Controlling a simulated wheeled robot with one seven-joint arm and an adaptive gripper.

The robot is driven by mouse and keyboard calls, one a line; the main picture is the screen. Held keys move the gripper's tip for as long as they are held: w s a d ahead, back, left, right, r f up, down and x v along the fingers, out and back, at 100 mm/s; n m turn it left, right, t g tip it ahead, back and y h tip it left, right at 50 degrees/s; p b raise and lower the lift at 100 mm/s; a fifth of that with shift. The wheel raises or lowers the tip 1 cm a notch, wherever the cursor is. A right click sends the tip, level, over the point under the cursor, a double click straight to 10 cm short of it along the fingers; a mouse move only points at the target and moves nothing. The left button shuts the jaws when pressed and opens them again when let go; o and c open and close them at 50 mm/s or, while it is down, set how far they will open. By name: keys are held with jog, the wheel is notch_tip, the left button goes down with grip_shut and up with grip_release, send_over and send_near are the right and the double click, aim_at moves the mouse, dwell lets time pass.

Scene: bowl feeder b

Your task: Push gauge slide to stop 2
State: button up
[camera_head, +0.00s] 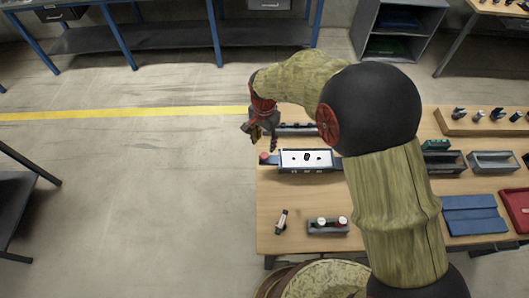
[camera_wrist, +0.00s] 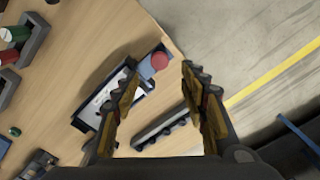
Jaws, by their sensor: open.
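The gauge (camera_head: 305,158) is a long block with a white face and dark marks, lying near the table's left edge. A red round knob (camera_head: 264,157) sits at its left end on a blue-grey slide. In the wrist view the knob (camera_wrist: 160,62) and slide show between and beyond my fingertips, and my left finger hides part of the gauge's white face (camera_wrist: 117,84). My gripper (camera_head: 260,138) is open and empty, above the table's left edge near the knob. No contact with the knob is visible. I cannot read the slide's stop position.
A dark bar (camera_head: 298,130) with several bumps lies behind the gauge. Left is open floor.

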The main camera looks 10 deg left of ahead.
aim_at(264, 154)
jog(key=shift+f+m, duration=0.2)
jog(key=shift+m, duration=0.3)
notch_tip(264, 154, down, 8)
jog(key=shift+r, duration=0.2)
jog(key=shift+c, duration=0.4)
grip_shut()
dwell(0.4)
